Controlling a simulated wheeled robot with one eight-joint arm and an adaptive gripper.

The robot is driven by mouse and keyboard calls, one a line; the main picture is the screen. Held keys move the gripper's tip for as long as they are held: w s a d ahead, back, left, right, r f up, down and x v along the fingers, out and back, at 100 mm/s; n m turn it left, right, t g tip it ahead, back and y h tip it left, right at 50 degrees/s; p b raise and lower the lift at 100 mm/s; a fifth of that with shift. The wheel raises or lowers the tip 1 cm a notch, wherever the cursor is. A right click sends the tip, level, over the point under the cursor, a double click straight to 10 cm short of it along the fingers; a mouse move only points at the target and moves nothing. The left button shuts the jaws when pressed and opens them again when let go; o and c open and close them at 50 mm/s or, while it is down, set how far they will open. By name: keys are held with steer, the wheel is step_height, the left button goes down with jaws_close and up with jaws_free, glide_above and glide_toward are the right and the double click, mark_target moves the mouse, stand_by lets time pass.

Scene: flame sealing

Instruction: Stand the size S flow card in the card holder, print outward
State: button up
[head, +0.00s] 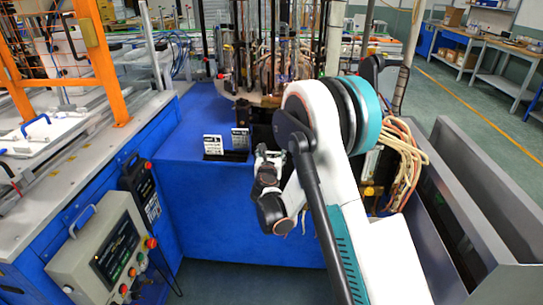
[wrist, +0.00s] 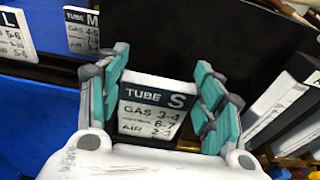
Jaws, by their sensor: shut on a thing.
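The size S flow card (wrist: 150,122) is white with a dark "TUBE S" band, and its print faces my wrist camera. My gripper (wrist: 160,92) is shut on it, with teal fingers at its left and right edges. In the head view my gripper (head: 266,160) is beside the blue bench top, and the S card cannot be made out there. The size M card (wrist: 83,32) and the size L card (wrist: 15,35) stand upright to the left in the dark card holder (wrist: 52,70). In the head view the holder (head: 228,156) carries two cards.
A black panel (wrist: 190,35) rises behind the S card. White blocks and cables (wrist: 280,105) are close on the right in the wrist view. The blue bench (head: 185,125) has clear top left of the holder. A grey metal trough (head: 470,215) stands at the right.

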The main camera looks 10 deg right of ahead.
steer(key=o, duration=1.1)
steer(key=shift+c, duration=0.2)
